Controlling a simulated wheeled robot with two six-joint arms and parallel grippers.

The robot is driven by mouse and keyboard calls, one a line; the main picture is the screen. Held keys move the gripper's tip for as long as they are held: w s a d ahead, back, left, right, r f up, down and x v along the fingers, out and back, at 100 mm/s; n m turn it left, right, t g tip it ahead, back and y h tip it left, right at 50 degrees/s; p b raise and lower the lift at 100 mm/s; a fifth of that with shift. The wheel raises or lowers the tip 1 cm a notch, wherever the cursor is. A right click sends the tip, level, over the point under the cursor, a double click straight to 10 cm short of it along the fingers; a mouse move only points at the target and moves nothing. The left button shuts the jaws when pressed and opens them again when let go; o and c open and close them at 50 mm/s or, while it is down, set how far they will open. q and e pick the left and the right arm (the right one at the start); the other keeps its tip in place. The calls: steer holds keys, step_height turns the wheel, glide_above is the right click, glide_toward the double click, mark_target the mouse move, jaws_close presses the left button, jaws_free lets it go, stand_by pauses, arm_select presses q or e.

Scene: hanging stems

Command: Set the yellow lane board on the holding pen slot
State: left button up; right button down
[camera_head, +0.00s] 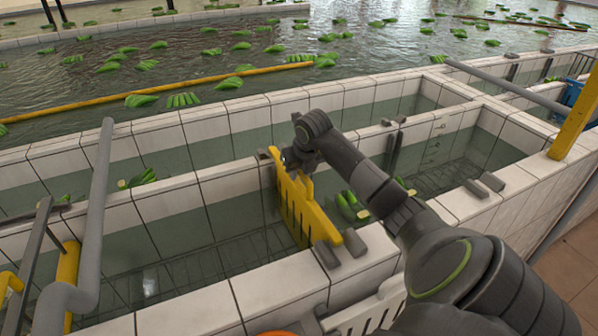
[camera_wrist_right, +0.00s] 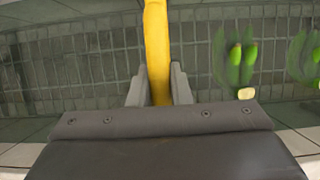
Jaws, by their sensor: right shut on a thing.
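The yellow lane board (camera_head: 304,208) is a slotted panel that stands across a water channel. Its top edge runs from the middle tiled wall to the near wall. Its near end lies between two dark grey brackets (camera_head: 328,253) on the near wall; I cannot tell whether it is fully seated. My right gripper (camera_head: 287,158) is at the board's far top end. In the right wrist view the two grey fingers (camera_wrist_right: 156,88) are shut on the yellow board. Another bracket pair (camera_head: 484,185) sits farther right on the near wall. Which pair is the holding pen slot is unclear.
Green banana bunches float in the channel right of the board (camera_head: 351,206) and in the large pool behind (camera_head: 140,100). Grey pipes (camera_head: 100,190) stand at the left. A yellow post (camera_head: 578,115) is at the right. Tiled walls divide the channels.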

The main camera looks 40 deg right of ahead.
steer(key=shift+f, duration=0.3)
jaws_free()
stand_by(0.7)
steer(key=shift+p+v, duration=1.6)
steer(key=shift+v, duration=0.95)
steer(key=shift+p+v, duration=1.6)
steer(key=shift+v, duration=0.9)
steer(key=shift+f, duration=0.1)
